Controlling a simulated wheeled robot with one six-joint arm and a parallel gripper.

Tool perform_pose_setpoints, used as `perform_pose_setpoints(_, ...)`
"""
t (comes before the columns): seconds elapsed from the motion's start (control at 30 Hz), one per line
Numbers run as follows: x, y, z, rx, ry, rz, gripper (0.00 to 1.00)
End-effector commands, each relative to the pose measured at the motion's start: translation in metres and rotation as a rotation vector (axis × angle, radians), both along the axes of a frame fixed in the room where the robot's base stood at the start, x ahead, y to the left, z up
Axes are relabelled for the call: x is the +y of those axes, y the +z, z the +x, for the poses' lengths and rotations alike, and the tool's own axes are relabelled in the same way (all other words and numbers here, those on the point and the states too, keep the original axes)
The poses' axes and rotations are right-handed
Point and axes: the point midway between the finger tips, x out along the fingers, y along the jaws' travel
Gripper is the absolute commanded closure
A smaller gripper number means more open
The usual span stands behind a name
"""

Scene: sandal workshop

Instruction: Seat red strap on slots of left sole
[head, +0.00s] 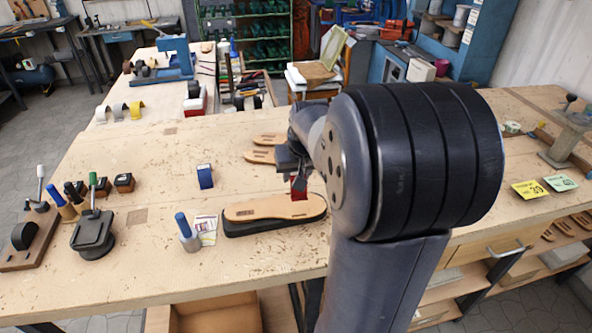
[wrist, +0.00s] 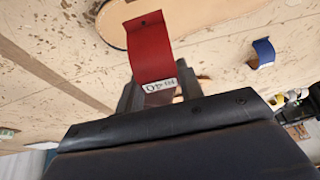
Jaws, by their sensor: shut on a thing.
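The red strap (head: 298,190) is held by my gripper (head: 293,172), just above or at the right part of a tan sole (head: 262,211) on a black base; whether they touch is unclear. In the wrist view the strap (wrist: 150,48) projects past my gripper (wrist: 157,88), with a small hole near its far end and a white label marked 40 by the jaws. The sole's rounded tan edge (wrist: 112,22) shows beside and beyond the strap. My arm hides the area right of the sole.
Two tan sole pieces (head: 262,156) lie behind. A black press tool (head: 93,234) stands farther left. The bench (head: 150,270) is clear in front.

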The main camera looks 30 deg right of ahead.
Motion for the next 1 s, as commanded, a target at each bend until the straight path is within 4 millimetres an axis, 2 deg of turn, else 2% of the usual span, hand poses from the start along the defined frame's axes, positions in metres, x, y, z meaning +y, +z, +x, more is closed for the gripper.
perform_pose_setpoints(0.3, 0.000, -0.034, 0.000, 0.000, 0.000, 0.000, 0.81)
perform_pose_setpoints(0.5, 0.000, -0.050, 0.000, 0.001, 0.000, 0.000, 0.81)
perform_pose_setpoints(1.0, 0.000, -0.053, 0.000, 0.000, 0.000, 0.000, 0.81)
